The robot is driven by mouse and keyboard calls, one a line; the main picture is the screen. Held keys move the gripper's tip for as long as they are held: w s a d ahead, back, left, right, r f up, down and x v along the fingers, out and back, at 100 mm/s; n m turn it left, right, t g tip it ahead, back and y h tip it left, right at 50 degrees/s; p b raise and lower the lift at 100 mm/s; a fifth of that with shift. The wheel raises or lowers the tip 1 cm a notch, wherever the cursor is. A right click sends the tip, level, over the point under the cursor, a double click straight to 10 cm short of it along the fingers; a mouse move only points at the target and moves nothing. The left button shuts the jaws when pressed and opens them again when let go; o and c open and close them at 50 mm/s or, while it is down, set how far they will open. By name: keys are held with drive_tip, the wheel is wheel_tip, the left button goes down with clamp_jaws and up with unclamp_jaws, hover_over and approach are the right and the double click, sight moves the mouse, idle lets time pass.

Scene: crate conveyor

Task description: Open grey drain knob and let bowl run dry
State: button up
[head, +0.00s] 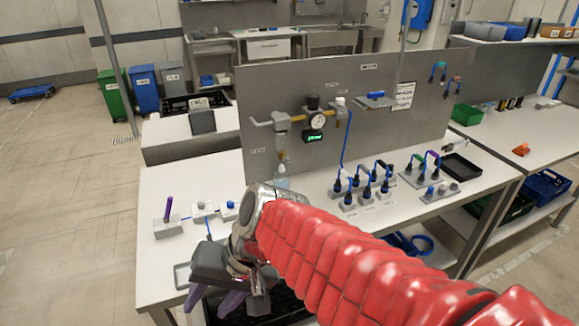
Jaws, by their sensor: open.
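A clear filter bowl (282,141) hangs from the pipe at the left of the grey upright panel. A small piece sits at its lower end, too small here to tell as the grey drain knob or to read its position. Any liquid level in the bowl cannot be made out. A clear bottle (281,181) stands below the bowl, partly behind my arm. My gripper (213,299) is at the lower left, over the table's front edge, well in front of and below the bowl. Its purple fingers are apart and point down, with nothing seen between them.
A pressure gauge (317,120) and green display (313,138) are right of the bowl. Hoses and plug blocks (366,194) stand on the table to the right. A purple peg on a block (167,224) is at left. My arm covers the table's front middle.

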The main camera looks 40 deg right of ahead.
drive_tip(key=w+d+r+m+t+y, duration=0.25)
drive_tip(key=w+m+t+y, duration=0.3)
drive_tip(key=w+m, duration=0.75)
drive_tip(key=w+d+m+t+h, duration=0.2)
drive_tip(key=w+d+m+t, duration=0.15)
drive_tip(key=d, duration=0.25)
drive_tip(key=w+d+m+t+h, duration=0.1)
drive_tip(key=w+d+m+t, duration=0.2)
drive_tip(key=d+m, duration=0.25)
drive_tip(key=s+d+f+m+t+h, duration=0.1)
drive_tip(key=d+f+m+h, duration=0.2)
drive_tip(key=d, duration=0.8)
drive_tip(key=s+d+f+m+t+h, duration=0.1)
drive_tip(key=d+f+m+h, duration=0.2)
drive_tip(key=d+m+h, duration=0.5)
drive_tip(key=d+h, duration=0.1)
drive_tip(key=d, duration=0.2)
drive_tip(key=shift+s+d+m, duration=0.3)
drive_tip(key=shift+d, duration=0.1)
